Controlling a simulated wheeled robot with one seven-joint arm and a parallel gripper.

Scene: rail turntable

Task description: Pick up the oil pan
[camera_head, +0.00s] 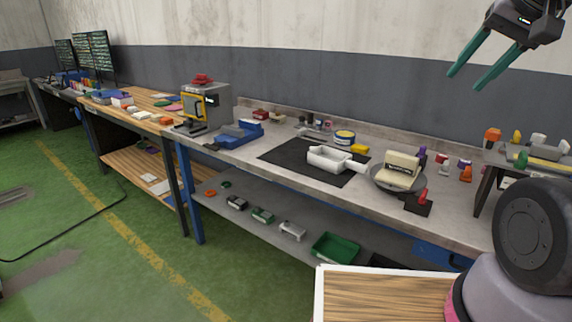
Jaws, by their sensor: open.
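A white rectangular pan with a short handle (330,158), which looks like the oil pan, sits on a black mat (285,154) on the grey workbench. A dark green tray (335,247) on the shelf below is a similar open shape, so I cannot be fully sure which is meant. My gripper (466,82) is at the upper right, with two green fingers spread apart and nothing between them. It is high above the bench, well clear of the white pan.
Right of the pan stands a round grey base with a cream block (400,167). A blue tray (238,134) and a grey machine (206,105) stand to the left. The mat's left part is clear.

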